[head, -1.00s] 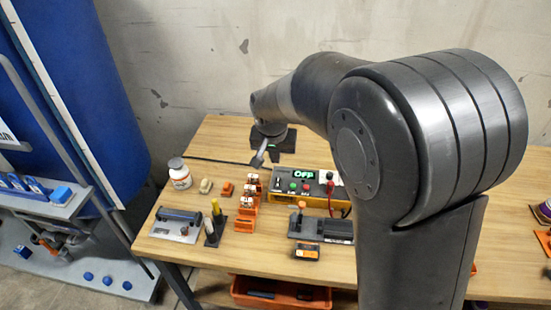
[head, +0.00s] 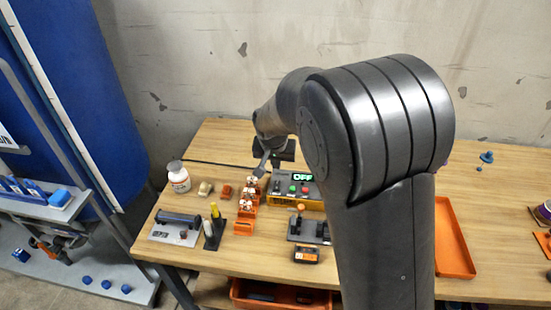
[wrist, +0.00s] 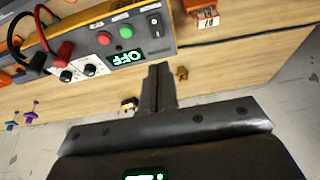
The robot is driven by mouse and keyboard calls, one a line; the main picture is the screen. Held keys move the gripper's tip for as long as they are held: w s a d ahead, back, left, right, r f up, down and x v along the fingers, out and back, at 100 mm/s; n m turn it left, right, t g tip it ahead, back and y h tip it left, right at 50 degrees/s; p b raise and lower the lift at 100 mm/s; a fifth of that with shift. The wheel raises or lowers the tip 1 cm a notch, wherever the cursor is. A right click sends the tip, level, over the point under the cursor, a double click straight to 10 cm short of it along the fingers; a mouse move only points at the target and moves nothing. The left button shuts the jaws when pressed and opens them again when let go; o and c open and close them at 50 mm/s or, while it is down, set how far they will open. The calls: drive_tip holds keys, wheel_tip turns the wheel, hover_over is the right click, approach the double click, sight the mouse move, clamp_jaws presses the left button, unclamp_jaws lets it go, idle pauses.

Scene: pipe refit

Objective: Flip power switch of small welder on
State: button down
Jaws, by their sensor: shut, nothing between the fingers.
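The small welder (head: 297,200) is a yellow box with a grey control panel on the wooden bench. Its green display reads OFF; in the wrist view the display (wrist: 127,57) shows upside down. A black rocker switch (wrist: 154,20) sits at the panel's end, beside a green button (wrist: 126,31) and a red button (wrist: 104,38). My gripper (head: 258,172) is just left of the welder in the head view. In the wrist view my gripper (wrist: 158,70) has its fingers together and empty, beside the panel's display edge and apart from the switch. The exact height gap is unclear.
Red and black leads (wrist: 62,50) plug into the welder's far end. Orange blocks (head: 248,200) stand close left of the welder.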

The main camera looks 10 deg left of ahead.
sight(278, 182)
drive_tip(key=x, duration=0.8)
drive_tip(key=shift+s+f, duration=0.2)
drive_tip(key=shift+f, duration=0.3)
drive_tip(key=shift+w+f+g, duration=0.1)
drive_tip(key=shift+f+g, duration=0.15)
drive_tip(key=shift+g, duration=0.05)
drive_tip(key=shift+s, duration=0.9)
drive_tip(key=shift+r, duration=0.15)
